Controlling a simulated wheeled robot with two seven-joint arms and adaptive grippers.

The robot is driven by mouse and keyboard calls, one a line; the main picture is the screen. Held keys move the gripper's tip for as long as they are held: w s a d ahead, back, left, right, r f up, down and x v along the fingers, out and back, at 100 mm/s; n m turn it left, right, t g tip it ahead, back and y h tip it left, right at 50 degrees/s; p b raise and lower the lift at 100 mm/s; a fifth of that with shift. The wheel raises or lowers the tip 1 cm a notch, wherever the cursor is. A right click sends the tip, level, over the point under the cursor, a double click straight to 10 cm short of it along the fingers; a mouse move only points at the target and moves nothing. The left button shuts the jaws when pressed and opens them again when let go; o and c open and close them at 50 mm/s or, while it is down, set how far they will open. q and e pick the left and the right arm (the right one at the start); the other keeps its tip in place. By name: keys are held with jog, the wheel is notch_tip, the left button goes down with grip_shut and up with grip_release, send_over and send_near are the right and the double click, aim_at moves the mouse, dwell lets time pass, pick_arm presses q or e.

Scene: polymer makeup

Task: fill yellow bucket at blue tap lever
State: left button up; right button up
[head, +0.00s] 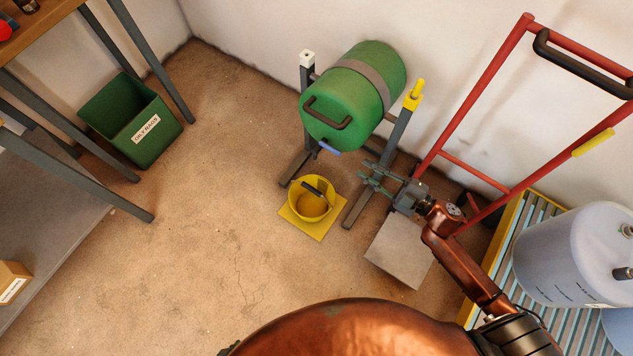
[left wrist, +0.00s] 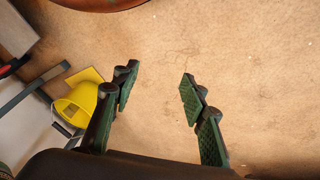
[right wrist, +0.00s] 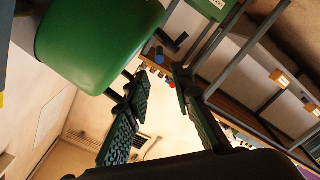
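The yellow bucket (head: 305,208) stands upright on a yellow mat (head: 321,231), below the front of a green barrel (head: 372,75). It shows in the left wrist view (left wrist: 75,105), left of my fingers. The blue tap lever (head: 331,148) sits low on the barrel's front. My right gripper (head: 366,176) is open and empty, right of the bucket and below the lever, apart from both. My left gripper (left wrist: 157,78) is open and empty over bare floor. The bucket's contents are unclear.
The barrel's stand has grey legs (head: 362,208) beside the bucket. A red hand truck (head: 480,90) and pale blue drum (head: 565,255) stand at right. A green bin (head: 115,105) and tables are at left. Floor left of the bucket is clear.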

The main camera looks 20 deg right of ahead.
aim_at(341, 153)
pick_arm(q)
jog(key=s+a+r+g+y+p, duration=0.25)
jog(key=s+a+r+p, duration=0.2)
jog(key=s+r, duration=0.3)
pick_arm(e)
jog(key=w+a+n, duration=0.2)
jog(key=n, duration=0.7)
jog(key=w+a+n+b, duration=0.1)
jog(key=w+n, duration=0.2)
jog(key=n, duration=0.5)
jog(key=w+a+n+b, duration=0.1)
jog(key=w+a+n, duration=0.1)
jog(key=n, duration=0.7)
jog(key=shift+w+a+n, duration=0.15)
jog(key=shift+a+n, duration=0.15)
jog(key=shift+a, duration=0.05)
pick_arm(q)
jog(key=shift+t+h, duration=0.35)
jog(key=shift+h, duration=0.5)
jog(key=w+f, duration=0.1)
jog(key=w+d+f, duration=0.1)
jog(key=w+f, duration=0.1)
jog(key=shift+w+d+f, duration=0.1)
jog(key=shift+w+d, duration=0.15)
jog(key=shift+w, duration=0.15)
pick_arm(e)
jog(key=shift+w+a, duration=0.25)
jog(key=shift+w, duration=0.05)
jog(key=shift+c, duration=0.3)
grip_shut()
